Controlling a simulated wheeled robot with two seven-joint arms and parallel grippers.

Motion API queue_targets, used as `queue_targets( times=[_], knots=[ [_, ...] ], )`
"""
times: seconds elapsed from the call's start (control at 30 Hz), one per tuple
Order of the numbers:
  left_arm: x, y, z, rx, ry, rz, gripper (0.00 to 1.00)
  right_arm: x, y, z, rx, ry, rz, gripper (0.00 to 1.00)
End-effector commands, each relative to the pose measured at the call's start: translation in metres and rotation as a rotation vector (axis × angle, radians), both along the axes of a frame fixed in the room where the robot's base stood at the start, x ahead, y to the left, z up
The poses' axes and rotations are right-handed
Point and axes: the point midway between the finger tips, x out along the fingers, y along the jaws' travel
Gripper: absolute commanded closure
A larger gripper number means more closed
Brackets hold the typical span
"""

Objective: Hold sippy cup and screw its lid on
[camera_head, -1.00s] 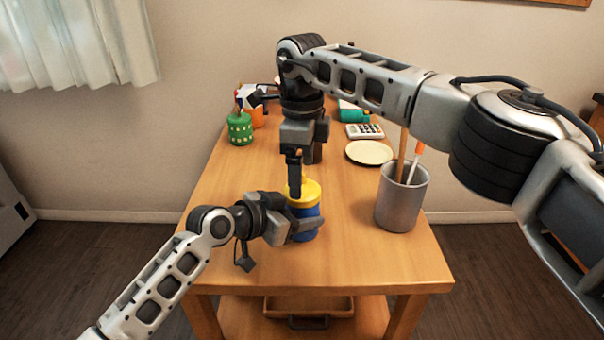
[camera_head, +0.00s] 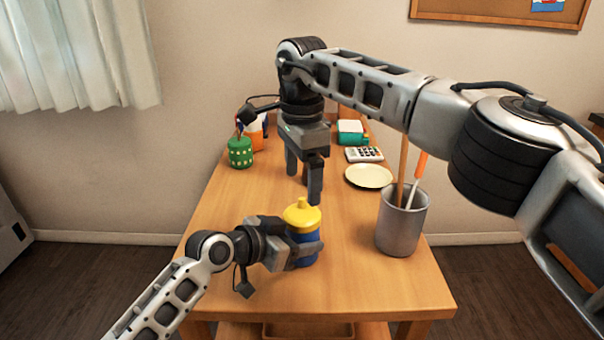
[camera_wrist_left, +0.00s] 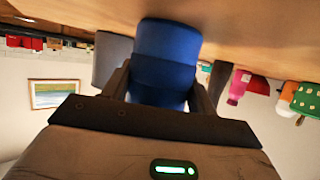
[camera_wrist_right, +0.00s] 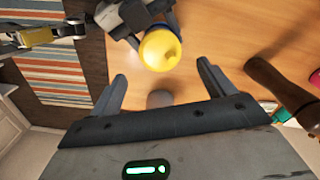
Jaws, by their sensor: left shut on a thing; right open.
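The blue sippy cup (camera_head: 308,256) stands upright near the front of the table, with the yellow lid (camera_head: 301,213) and its spout on top. My left gripper (camera_head: 304,252) is shut around the cup body from the left. In the left wrist view the blue cup (camera_wrist_left: 165,62) sits between its fingers. My right gripper (camera_head: 303,186) is open and empty, pointing down above and slightly behind the lid, apart from it. In the right wrist view the yellow lid (camera_wrist_right: 161,48) shows beyond the open fingers. The lid's seam with the cup is too small to judge.
A grey holder (camera_head: 402,232) with long-handled tools stands to the right of the cup. A cream plate (camera_head: 368,176) and a calculator (camera_head: 364,154) lie behind it. A green dotted container (camera_head: 240,152) stands at the back left. The table's front right is clear.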

Motion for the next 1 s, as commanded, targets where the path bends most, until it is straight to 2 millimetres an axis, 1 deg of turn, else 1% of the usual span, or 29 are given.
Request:
queue_targets(
  times=[0.17, 0.4, 0.5, 0.6, 0.73, 1.0],
  knots=[
    [0.000, 0.000, 0.000, 0.001, 0.001, 0.000, 1.00, 0.000, 0.000, -0.011, -0.001, 0.002, 0.000, 0.18],
    [0.000, 0.000, 0.000, 0.001, 0.001, 0.000, 1.00, -0.001, 0.000, -0.048, -0.001, 0.003, -0.002, 0.18],
    [0.000, 0.000, 0.000, 0.001, 0.001, 0.000, 1.00, 0.000, 0.000, -0.062, -0.001, 0.002, -0.002, 0.18],
    [0.000, 0.000, 0.000, 0.000, 0.000, 0.000, 1.00, 0.000, 0.000, -0.072, 0.000, 0.000, -0.002, 0.18],
    [0.000, 0.000, 0.000, 0.001, 0.001, 0.000, 1.00, 0.000, 0.000, -0.079, 0.000, 0.000, -0.002, 0.18],
    [0.000, 0.000, 0.000, 0.000, 0.000, 0.000, 1.00, 0.000, 0.000, -0.080, -0.001, -0.001, -0.002, 0.18]
  ],
)
